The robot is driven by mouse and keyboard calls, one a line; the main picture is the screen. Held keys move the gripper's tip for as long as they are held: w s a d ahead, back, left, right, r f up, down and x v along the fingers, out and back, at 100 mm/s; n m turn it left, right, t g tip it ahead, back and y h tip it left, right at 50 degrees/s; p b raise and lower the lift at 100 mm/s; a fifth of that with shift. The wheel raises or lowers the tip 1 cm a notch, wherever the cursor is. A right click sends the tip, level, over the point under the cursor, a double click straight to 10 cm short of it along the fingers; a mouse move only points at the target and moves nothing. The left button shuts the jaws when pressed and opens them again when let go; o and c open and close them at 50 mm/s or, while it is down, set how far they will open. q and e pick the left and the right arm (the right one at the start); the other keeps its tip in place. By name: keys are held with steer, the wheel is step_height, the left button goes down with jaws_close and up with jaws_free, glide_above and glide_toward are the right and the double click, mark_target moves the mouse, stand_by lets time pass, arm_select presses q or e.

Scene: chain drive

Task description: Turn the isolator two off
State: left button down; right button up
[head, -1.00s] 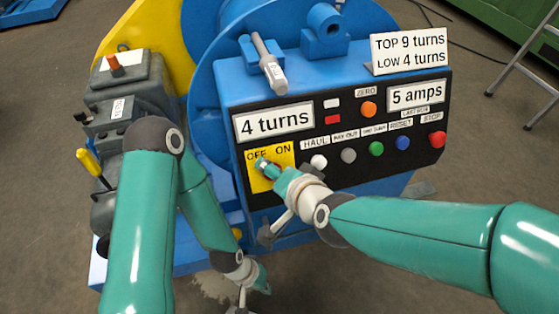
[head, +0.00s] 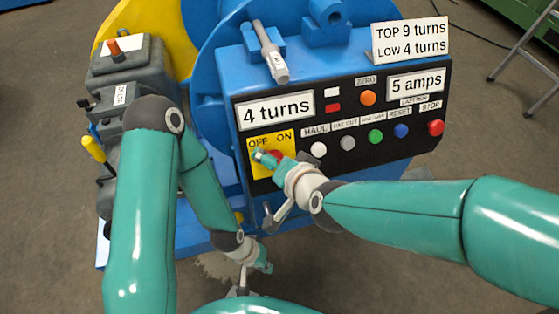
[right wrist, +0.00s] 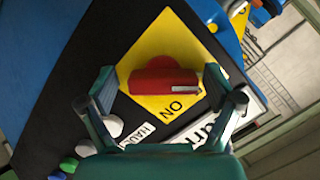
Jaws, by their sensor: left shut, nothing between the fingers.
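The isolator is a red handle (right wrist: 165,80) on a yellow plate (head: 259,170) marked OFF and ON, at the left of the black panel. In the right wrist view the ON label shows below the handle, upside down. The white line on the handle lies towards its right end in that view, and I see no OFF label there. My right gripper (head: 264,157) is in front of the plate. Its fingers (right wrist: 160,90) are open, one each side of the handle, with gaps. My left gripper (head: 264,264) is shut and empty, low beside the machine.
A row of buttons runs right of the plate, from the white one (head: 319,149) to the red stop button (head: 436,128). A grey-handled lever (head: 270,52) stands above the panel. A grey unit with a yellow handle (head: 93,148) stands at left.

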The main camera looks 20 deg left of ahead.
steer(key=shift+r, duration=0.2)
steer(key=shift+s+d+r, duration=0.1)
steer(key=shift+d+r, duration=0.05)
steer(key=v, duration=1.1)
steer(key=shift+s+d, duration=0.15)
stand_by(0.3)
